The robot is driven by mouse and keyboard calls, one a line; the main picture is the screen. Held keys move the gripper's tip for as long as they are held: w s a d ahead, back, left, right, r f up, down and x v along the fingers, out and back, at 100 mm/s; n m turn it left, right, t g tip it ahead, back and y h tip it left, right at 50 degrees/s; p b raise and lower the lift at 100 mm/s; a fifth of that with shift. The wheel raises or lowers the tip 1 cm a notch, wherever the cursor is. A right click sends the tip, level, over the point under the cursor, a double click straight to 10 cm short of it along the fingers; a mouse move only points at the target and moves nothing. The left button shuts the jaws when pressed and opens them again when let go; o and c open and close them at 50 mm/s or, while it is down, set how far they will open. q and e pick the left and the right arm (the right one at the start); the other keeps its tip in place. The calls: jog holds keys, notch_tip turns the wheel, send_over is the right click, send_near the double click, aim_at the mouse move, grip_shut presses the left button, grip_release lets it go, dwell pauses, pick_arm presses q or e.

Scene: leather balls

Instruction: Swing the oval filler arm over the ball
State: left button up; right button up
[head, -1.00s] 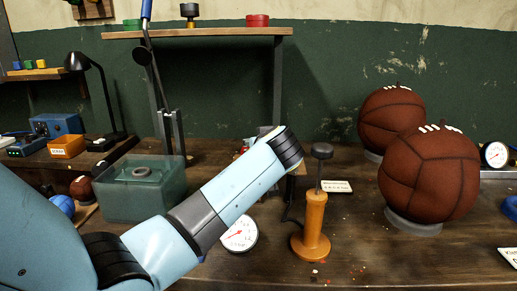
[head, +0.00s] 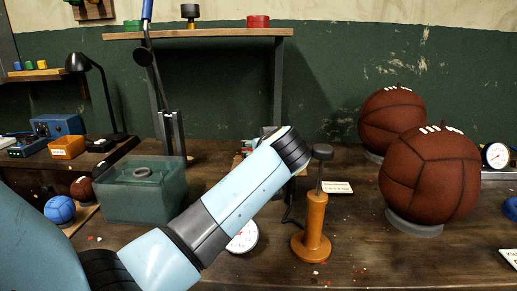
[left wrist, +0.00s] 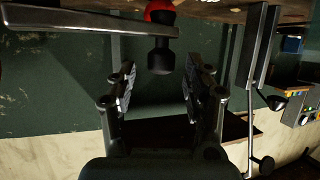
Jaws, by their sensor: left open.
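My left arm reaches in from the left in the head view, but its gripper is hidden behind its wrist. In the left wrist view my left gripper (left wrist: 160,76) is open and empty, its two fingers apart. A black knob with a red part (left wrist: 160,42) stands ahead, in line with the gap. A grey bar (left wrist: 75,20) runs from the left to near this knob; I cannot tell whether it is the oval filler arm. In the head view a brown leather ball (head: 430,175) rests on a ring at the right, a second brown ball (head: 391,117) behind it.
An orange hand pump (head: 314,228) stands right of my wrist. A white dial (head: 243,237) is partly covered by my arm. A teal box (head: 140,190) and a blue ball (head: 60,209) lie left. A tall post (head: 158,80) rises behind the box. Bare bench shows before the balls.

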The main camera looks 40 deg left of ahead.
pick_arm(q)
jog(key=v, duration=0.9)
jog(key=shift+s+d, duration=0.15)
jog(key=shift+s, duration=0.1)
jog(key=shift+c, duration=0.4)
